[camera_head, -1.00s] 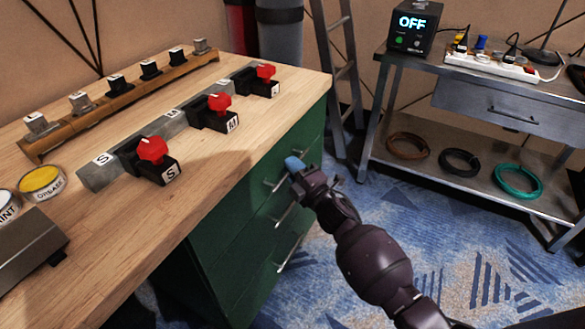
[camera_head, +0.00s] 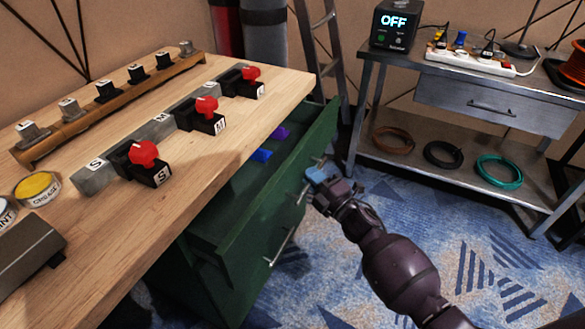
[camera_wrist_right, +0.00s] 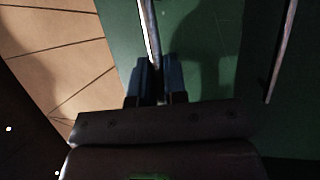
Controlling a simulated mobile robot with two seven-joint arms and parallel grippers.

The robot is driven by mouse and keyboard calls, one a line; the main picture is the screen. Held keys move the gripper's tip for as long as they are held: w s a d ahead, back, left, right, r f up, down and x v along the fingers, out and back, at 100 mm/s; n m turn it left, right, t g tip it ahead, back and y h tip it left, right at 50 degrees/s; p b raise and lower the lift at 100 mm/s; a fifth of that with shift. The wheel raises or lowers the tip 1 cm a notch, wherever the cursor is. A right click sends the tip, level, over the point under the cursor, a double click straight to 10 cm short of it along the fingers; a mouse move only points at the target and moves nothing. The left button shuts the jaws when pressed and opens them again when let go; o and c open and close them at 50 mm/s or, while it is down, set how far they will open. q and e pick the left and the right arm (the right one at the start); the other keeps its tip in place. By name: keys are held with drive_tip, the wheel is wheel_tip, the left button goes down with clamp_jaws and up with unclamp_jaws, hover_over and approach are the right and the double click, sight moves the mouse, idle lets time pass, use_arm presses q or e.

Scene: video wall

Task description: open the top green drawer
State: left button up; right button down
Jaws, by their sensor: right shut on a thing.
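The top green drawer (camera_head: 225,235) is pulled out from under the wooden workbench. Its inside shows, with a blue item (camera_head: 261,155) and a purple item (camera_head: 280,133) lying in it. My right gripper (camera_head: 318,176) is at the drawer's front, shut on the metal bar handle. In the right wrist view the two fingers (camera_wrist_right: 157,82) close around the handle (camera_wrist_right: 150,30), with the green front behind. A lower handle (camera_head: 281,246) shows below. My left gripper is not in view.
The wooden bench top (camera_head: 110,225) holds red-knobbed clamps (camera_head: 207,107), a grey bar, a row of blocks and a grease tin (camera_head: 37,188). A metal shelf table (camera_head: 385,105) stands at the right. Blue carpet lies clear in front of the drawers.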

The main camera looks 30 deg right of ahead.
use_arm(q)
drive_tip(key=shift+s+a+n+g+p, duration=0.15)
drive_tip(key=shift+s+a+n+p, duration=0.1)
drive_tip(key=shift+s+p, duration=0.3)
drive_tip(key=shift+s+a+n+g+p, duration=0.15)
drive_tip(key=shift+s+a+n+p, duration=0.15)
drive_tip(key=shift+p, duration=0.35)
use_arm(e)
drive_tip(key=s+d, duration=1.7)
drive_tip(key=s, duration=0.4)
drive_tip(key=shift+s, duration=0.3)
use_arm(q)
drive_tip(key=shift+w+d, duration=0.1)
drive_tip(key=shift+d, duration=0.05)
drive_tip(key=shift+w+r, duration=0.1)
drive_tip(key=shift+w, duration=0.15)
use_arm(e)
drive_tip(key=c, duration=1.2)
unclamp_jaws()
drive_tip(key=shift+s, duration=0.1)
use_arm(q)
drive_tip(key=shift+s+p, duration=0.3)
use_arm(e)
drive_tip(key=v, duration=1)
drive_tip(key=shift+s+f, duration=0.1)
drive_tip(key=shift+s, duration=0.2)
